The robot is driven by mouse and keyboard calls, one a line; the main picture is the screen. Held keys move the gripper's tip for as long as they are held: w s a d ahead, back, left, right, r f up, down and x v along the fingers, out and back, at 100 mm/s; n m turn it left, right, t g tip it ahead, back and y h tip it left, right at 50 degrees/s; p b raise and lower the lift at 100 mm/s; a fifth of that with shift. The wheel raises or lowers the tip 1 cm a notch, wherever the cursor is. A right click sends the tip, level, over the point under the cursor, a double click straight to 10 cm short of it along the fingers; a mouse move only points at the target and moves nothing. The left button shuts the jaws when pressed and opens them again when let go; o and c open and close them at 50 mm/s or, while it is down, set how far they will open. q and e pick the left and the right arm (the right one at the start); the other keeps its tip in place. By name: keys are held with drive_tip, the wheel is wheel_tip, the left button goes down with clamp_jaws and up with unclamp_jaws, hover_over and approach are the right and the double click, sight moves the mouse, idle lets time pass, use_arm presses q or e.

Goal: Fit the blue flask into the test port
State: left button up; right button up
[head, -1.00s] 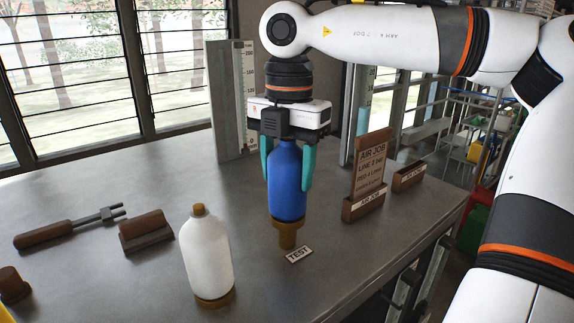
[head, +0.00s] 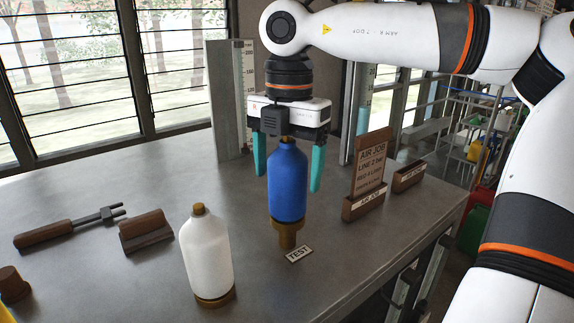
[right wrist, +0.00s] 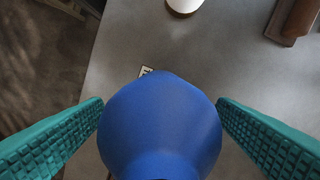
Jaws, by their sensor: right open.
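The blue flask (head: 287,185) stands upright on the brown test port (head: 287,237), beside a small TEST label (head: 299,254). A brown collar shows at the flask's lower end; how deep it sits in the port is hidden. My right gripper (head: 288,183) is above and around the flask, with its teal fingers spread and a gap on each side. In the right wrist view the flask (right wrist: 160,128) lies between the two fingers, apart from both. My left gripper is not in view.
A white bottle (head: 206,257) stands on a brown base at the front. A fork-like tool (head: 70,228) and a brown block (head: 146,231) lie at the left. The AIR JOB sign (head: 369,170) and a smaller holder (head: 409,177) stand at the right. Windows are behind the table (head: 120,190).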

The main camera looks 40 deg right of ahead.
wheel_tip(320, 180, up, 6)
drive_tip(key=p, duration=0.4)
drive_tip(key=shift+r, duration=0.25)
drive_tip(key=shift+r, duration=0.15)
